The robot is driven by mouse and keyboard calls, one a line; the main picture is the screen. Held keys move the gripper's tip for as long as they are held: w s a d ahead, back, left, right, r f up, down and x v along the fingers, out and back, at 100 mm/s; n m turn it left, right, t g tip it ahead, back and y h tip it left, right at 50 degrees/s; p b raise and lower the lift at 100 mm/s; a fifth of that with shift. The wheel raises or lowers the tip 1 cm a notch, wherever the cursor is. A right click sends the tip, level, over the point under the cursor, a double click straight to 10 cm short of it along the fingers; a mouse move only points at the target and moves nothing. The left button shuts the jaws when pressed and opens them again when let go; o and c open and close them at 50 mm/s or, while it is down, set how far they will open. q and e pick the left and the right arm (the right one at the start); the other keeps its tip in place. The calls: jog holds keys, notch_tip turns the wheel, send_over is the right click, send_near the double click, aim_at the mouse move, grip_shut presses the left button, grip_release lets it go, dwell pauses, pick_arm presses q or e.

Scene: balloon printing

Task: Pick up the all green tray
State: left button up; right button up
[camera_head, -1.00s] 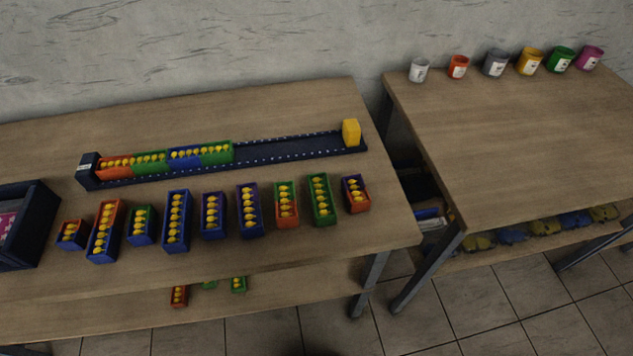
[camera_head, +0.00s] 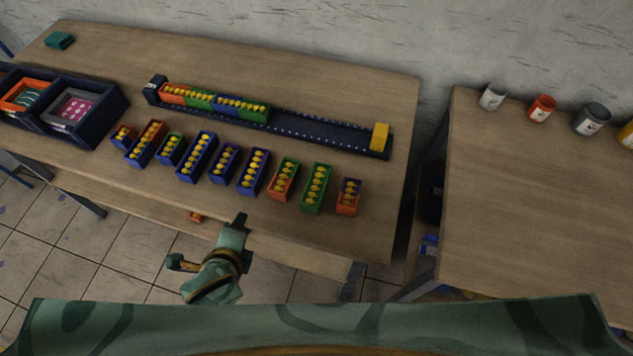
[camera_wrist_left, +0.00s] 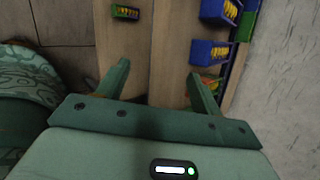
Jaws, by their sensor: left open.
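A long green tray (camera_head: 316,187) filled with yellow balloons stands in the front row on the table, second from the right in the head view. It looks green all over. A smaller green tray (camera_head: 170,149) in the same row seems to have a blue side. My left gripper (camera_head: 226,246) is in front of the table's front edge, to the lower left of the long green tray and apart from it. In the left wrist view its two fingers (camera_wrist_left: 161,80) are spread with nothing between them. My right gripper is not in view.
A dark rail (camera_head: 325,135) holding coloured trays lies behind the row, with a yellow block (camera_head: 379,137) at its right end. Dark bins (camera_head: 85,110) stand left. A second table (camera_head: 540,190) is right.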

pick_arm(q)
jog(key=d+r+m+t+h, duration=0.1)
jog(key=d+r+m, duration=0.25)
jog(key=m, duration=0.25)
jog(key=m+t+h+p, duration=0.15)
jog(key=m+h, duration=0.25)
jog(key=m, duration=0.7)
send_near(317, 183)
jog(key=shift+m, duration=0.3)
jog(key=b+x, duration=0.1)
jog(key=x, duration=0.1)
jog(key=b+x, duration=0.2)
jog(key=shift+d+f, duration=0.2)
jog(key=shift+d, duration=0.15)
jog(key=x, duration=0.1)
jog(key=b+x, duration=0.1)
jog(key=x, duration=0.1)
jog(key=b+x, duration=0.1)
jog(key=x, duration=0.1)
jog(key=shift+w+a, duration=0.2)
jog(key=shift+w, duration=0.1)
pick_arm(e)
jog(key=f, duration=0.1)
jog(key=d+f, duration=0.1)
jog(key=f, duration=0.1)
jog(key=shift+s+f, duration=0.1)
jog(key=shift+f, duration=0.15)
pick_arm(q)
jog(key=shift+r, duration=0.1)
jog(key=shift+c, duration=0.3)
